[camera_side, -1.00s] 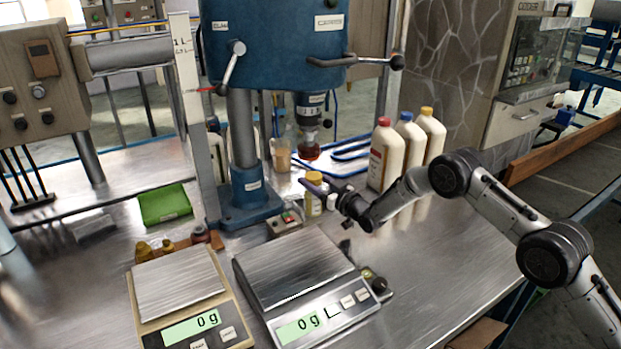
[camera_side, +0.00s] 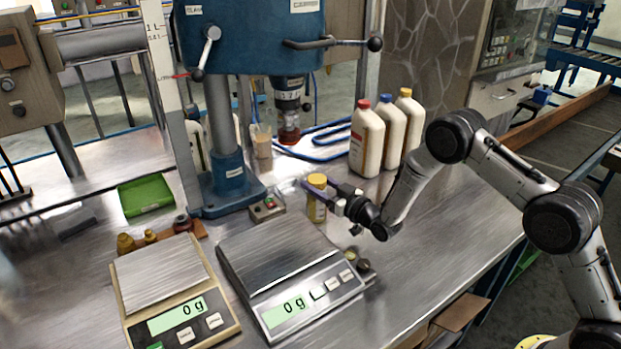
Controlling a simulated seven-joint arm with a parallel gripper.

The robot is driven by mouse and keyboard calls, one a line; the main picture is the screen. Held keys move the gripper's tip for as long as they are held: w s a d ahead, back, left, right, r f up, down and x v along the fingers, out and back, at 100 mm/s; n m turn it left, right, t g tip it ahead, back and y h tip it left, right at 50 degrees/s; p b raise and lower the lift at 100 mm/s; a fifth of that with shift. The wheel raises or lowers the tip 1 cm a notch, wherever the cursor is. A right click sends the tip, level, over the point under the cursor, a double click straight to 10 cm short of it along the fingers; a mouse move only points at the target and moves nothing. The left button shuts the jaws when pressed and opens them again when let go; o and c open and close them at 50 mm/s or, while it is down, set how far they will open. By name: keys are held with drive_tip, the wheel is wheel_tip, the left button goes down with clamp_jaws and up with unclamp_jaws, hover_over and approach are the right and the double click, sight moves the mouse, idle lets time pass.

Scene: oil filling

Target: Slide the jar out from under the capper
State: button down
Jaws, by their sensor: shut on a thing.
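The jar (camera_side: 316,208) is small, with a yellow cap and a yellowish body. It stands upright, as far as I can tell on the metal table. My gripper (camera_side: 318,187) is shut on the jar near its top, reaching in from the right. The fingers hide part of the jar. The capper (camera_side: 288,110) is a dark head with a reddish lower end, hanging from the blue press. The jar is in front of and a little to the right of the capper's head in the picture, apart from it.
Two scales (camera_side: 272,245) (camera_side: 160,270) reading 0 g stand in front. A small switch box (camera_side: 267,208) sits left of the jar. Several white bottles (camera_side: 366,140) stand behind, with blue tubing (camera_side: 320,140) beside them. The table right of the scales is mostly clear.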

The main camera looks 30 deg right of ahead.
sight(321, 189)
drive_tip(key=shift+s, duration=2.2)
drive_tip(key=shift+c, duration=0.6)
unclamp_jaws()
drive_tip(key=shift+s, duration=0.1)
drive_tip(key=s+d, duration=0.2)
drive_tip(key=s, duration=1.1)
drive_tip(key=shift+s, duration=0.25)
drive_tip(key=shift+d, duration=0.1)
